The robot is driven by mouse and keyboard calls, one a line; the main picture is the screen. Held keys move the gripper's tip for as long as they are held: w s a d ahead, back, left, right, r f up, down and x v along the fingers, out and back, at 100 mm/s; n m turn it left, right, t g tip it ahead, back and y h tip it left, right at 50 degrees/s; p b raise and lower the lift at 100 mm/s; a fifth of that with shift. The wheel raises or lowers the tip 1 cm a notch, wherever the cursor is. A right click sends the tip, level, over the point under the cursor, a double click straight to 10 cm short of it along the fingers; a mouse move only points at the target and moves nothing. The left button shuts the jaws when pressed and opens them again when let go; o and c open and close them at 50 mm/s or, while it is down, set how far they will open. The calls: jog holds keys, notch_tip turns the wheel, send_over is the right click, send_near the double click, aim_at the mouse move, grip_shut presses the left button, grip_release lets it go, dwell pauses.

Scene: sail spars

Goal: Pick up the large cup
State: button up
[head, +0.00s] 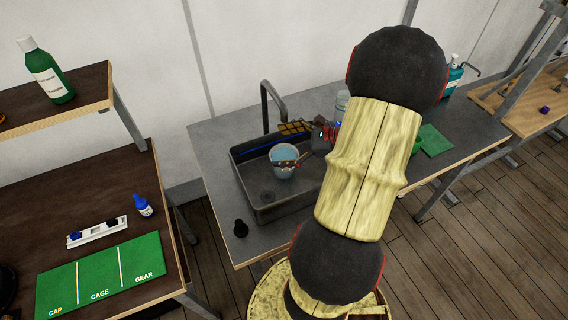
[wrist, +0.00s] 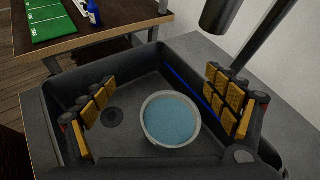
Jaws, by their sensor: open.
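The large cup (head: 284,155) is a pale grey, round cup with a light blue inside, standing upright in the dark sink (head: 262,204). In the wrist view the cup (wrist: 171,121) shows from above, between and a little below the two fingers in the picture. My gripper (wrist: 162,98) is open, its yellow-padded fingers spread wide on either side with nothing held. In the head view my gripper (head: 291,145) is over the sink at the cup, and one finger passes in front of the cup. I cannot tell whether the fingers touch the cup.
A faucet (head: 266,100) rises behind the sink. A small black object (head: 240,228) sits on the counter at front left. A green bottle (head: 46,72), a blue bottle (head: 143,206) and a green mat (head: 100,272) are on the left furniture.

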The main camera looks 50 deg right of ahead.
jog(key=s+d+f+m+t+h, duration=0.1)
jog(key=s+d+f+m, duration=0.1)
jog(key=d, duration=0.2)
jog(key=b, duration=0.2)
send_near(274, 159)
jog(key=x, duration=0.2)
jog(key=shift+w+a+f, duration=0.1)
jog(key=shift+w+f, duration=0.15)
jog(key=shift+f, duration=0.05)
jog(key=shift+x, duration=1)
jog(key=shift+b+x, duration=0.7)
jog(key=shift+x, duration=2.05)
jog(key=shift+r, duration=0.15)
jog(key=c, duration=1.7)
